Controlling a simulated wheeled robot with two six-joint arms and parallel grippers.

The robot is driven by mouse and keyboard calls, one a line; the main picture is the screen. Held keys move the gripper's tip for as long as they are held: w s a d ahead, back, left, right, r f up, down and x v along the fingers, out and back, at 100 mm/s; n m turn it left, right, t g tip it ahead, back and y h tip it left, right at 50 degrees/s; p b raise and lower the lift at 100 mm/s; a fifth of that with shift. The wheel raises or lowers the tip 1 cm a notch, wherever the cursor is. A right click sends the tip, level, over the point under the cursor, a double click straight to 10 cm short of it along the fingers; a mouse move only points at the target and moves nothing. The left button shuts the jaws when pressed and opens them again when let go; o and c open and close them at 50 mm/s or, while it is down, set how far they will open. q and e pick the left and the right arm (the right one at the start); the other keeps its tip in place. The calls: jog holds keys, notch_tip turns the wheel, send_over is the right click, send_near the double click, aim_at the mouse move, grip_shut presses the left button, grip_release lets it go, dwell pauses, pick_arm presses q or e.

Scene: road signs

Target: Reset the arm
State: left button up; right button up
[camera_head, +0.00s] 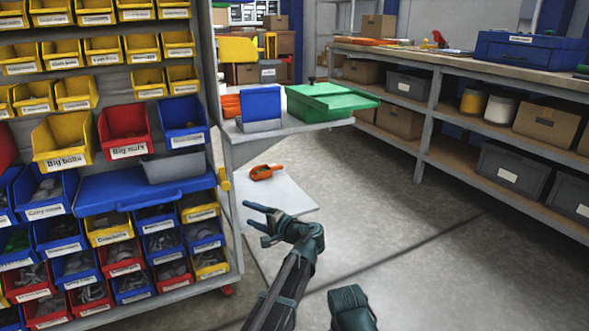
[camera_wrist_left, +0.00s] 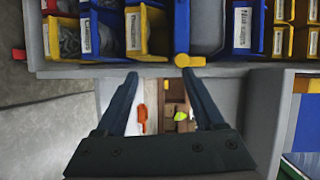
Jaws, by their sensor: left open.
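My left gripper (camera_head: 249,216) is open and empty in the head view. It is held out over the floor to the right of the bin rack (camera_head: 229,200), its two fingers spread and pointing left. The left wrist view also shows its spread fingers (camera_wrist_left: 160,74) with nothing between them. The fingertips appear near the edge of the rack in that view, but the exact gap cannot be told. A dark rounded part of mine shows at the bottom of the head view. No fingers of my right gripper are visible.
An orange scoop (camera_head: 266,172) lies on a pale panel (camera_head: 284,196) low behind my left gripper. A side shelf (camera_head: 236,148) holds a green case (camera_head: 325,101) and a blue bin (camera_head: 261,103). A long workbench (camera_head: 450,66) stands at right. The floor between is clear.

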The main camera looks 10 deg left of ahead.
pick_arm(q)
jog(key=s+a+f+n+g+h, duration=0.2)
jog(key=s+f+n+g+h, duration=0.3)
jog(key=s+f, duration=0.85)
jog(key=s+d+f+g+h, duration=0.3)
jog(key=s+d+f+h, duration=0.3)
jog(key=s+d+h, duration=0.3)
jog(key=s+d+r+m+y+p, duration=0.1)
jog(key=s+d+r+m+p, duration=0.1)
jog(key=s+d+r+p, duration=0.3)
jog(key=s+d+r+m+p, duration=0.1)
jog(key=s+d+r+p, duration=0.1)
jog(key=d+r+p, duration=0.4)
notch_tip(320, 180, up, 38)
jog(key=p, duration=3.8)
jog(key=shift+s+a+r+g, duration=0.15)
jog(key=shift+a+g, duration=0.05)
jog(key=shift+g, duration=0.2)
